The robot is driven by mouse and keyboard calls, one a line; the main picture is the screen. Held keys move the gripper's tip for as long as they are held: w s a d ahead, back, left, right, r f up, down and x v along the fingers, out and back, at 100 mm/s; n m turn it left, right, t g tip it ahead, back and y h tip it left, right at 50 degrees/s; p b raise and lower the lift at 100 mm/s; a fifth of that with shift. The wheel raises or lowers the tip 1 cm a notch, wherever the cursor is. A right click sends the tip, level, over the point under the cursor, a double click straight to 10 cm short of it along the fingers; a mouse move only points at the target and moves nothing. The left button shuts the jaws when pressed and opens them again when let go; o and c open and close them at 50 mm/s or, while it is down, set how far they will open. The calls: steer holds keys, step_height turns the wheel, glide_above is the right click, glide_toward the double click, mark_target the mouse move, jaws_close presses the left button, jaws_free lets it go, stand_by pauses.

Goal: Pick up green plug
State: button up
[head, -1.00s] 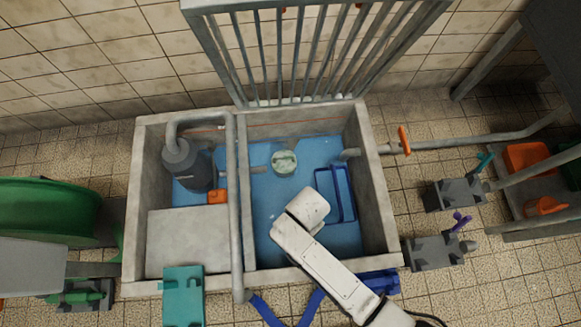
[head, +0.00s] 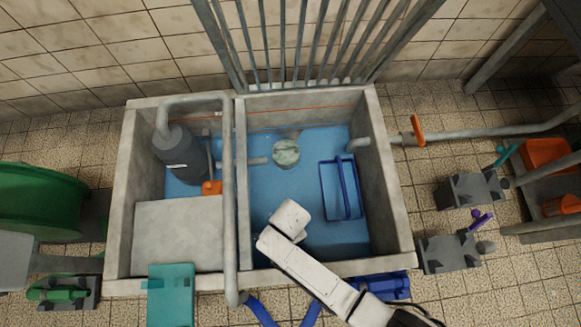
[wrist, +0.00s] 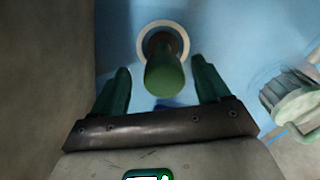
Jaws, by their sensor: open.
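The green plug (wrist: 163,75) stands in a pale round ring on the blue pool floor in the wrist view. Its rounded top faces the camera. My gripper (wrist: 160,65) is open, with one dark green finger on each side of the plug and visible gaps between. I cannot tell how far the fingertips are above or beside it in depth. In the head view my arm reaches down into the right basin of the concrete tank (head: 392,200), and the plug and fingers are hidden beneath it.
A pale green round fitting (head: 286,154) sits in the basin; it also shows in the wrist view (wrist: 292,100). A blue basket (head: 340,190) stands to the right of my arm. A grey pump (head: 180,155) and pipe (head: 230,200) are on the left. Concrete walls border the basin.

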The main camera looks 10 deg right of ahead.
steer(key=f+b, duration=0.2)
steer(key=f, duration=0.1)
steer(key=f+b, duration=0.1)
steer(key=shift+w+f, duration=0.25)
steer(key=shift+f, duration=0.1)
steer(key=shift+r, duration=0.1)
steer(key=shift+c, duration=0.2)
steer(key=c, duration=1.1)
